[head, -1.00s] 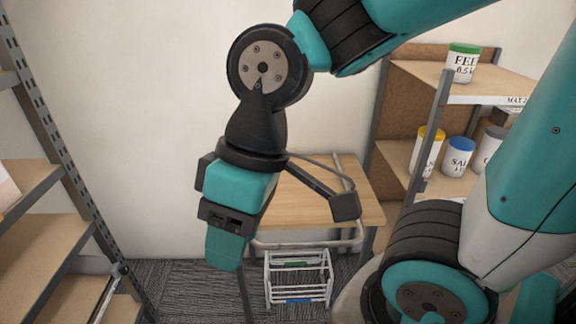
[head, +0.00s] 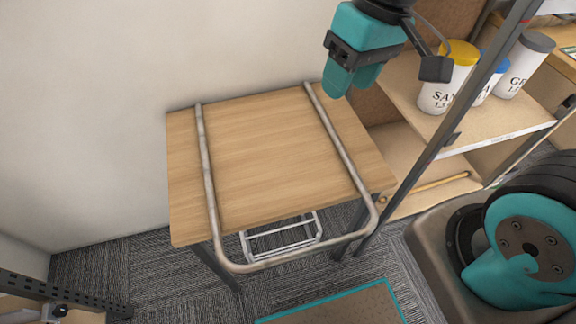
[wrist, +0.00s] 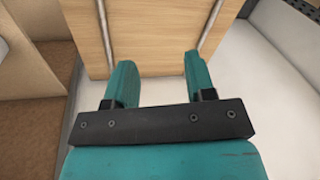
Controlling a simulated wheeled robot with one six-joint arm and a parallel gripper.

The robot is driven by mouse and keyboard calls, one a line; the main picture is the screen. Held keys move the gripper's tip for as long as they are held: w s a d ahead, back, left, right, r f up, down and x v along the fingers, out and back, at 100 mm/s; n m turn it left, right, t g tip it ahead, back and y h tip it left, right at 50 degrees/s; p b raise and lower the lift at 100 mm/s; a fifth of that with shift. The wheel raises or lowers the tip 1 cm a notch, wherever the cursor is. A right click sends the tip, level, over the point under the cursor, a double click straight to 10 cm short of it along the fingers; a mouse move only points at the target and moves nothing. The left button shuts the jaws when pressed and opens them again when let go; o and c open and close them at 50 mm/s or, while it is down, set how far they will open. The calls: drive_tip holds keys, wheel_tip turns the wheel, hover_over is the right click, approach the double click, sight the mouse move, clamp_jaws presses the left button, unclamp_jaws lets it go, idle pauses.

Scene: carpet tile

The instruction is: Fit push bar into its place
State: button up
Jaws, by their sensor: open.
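The push bar, a grey U-shaped metal tube (head: 296,258), lies on a wooden table (head: 262,150). Its two legs run across the tabletop and its curved end overhangs the near edge. In the wrist view the tabletop (wrist: 150,40) shows with one tube leg (wrist: 209,26) at right and another at left. My gripper (head: 351,88) is open and empty, near the table's far right corner in the head view. Its two fingers (wrist: 157,78) point toward the tabletop in the wrist view, apart from the bar. No seat for the bar can be made out.
A teal-edged brown platform (head: 335,306) lies at the bottom of the head view. A white wire rack (head: 282,238) stands on the carpet under the table. Shelves at right hold labelled jars (head: 447,78) and a thin wooden rod (head: 430,187). A wall is behind.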

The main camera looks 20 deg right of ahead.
drive_tip(key=w+d+f+m+h+b, duration=0.1)
drive_tip(key=w+d+f+m+b, duration=0.1)
drive_tip(key=w+d+f, duration=0.3)
drive_tip(key=w+d+f+m+h+b, duration=0.1)
drive_tip(key=w+d+f+m+b, duration=0.2)
drive_tip(key=f, duration=0.4)
drive_tip(key=n+b, duration=0.1)
hover_over(344, 150)
drive_tip(key=f, duration=1.1)
drive_tip(key=shift+s+d+f, duration=0.1)
drive_tip(key=shift+s+f, duration=0.05)
drive_tip(key=shift+s, duration=0.2)
drive_tip(key=f, duration=0.4)
drive_tip(key=f+b, duration=0.1)
drive_tip(key=f, duration=0.1)
drive_tip(key=shift+w, duration=0.3)
drive_tip(key=shift+r, duration=0.1)
clamp_jaws()
